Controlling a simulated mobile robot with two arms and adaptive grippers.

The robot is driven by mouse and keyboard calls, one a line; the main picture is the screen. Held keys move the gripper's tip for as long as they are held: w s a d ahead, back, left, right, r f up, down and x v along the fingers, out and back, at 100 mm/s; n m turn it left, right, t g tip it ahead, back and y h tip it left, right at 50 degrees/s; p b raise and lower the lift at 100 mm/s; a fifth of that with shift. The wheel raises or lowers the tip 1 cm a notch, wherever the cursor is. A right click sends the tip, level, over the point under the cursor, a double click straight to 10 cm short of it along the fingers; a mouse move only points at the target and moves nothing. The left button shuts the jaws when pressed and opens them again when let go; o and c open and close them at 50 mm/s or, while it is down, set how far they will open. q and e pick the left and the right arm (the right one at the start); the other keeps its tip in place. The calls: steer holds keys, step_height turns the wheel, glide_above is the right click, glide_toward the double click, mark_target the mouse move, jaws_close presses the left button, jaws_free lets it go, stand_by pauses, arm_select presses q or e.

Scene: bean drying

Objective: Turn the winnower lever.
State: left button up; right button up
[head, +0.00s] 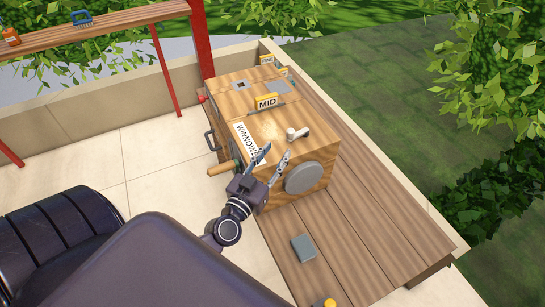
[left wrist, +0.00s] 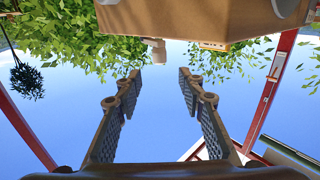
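The winnower (head: 318,150) is a wooden box on a plank deck, with a "WINNOWER" label and a yellow "MID" sign on top. A pale lever-like handle (head: 298,134) sticks up from its top near the front edge. A pale stub, likely that handle, shows in the left wrist view (left wrist: 154,46). My left gripper (head: 274,156) is open and empty at the winnower's near side, its fingers pointing up toward the top edge. In the left wrist view, its fingers (left wrist: 158,80) are spread with only sky between them. My right gripper is not in view.
A wooden grip (head: 222,168) and a dark handle (head: 210,141) stick out from the winnower's left side. A grey disc (head: 305,178) is on its front. A small grey block (head: 303,248) lies on the deck (head: 365,185). A red post (head: 201,40) stands behind.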

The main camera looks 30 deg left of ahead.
arm_select(q)
steer(key=shift+s+d, duration=0.15)
steer(key=shift+s, duration=0.55)
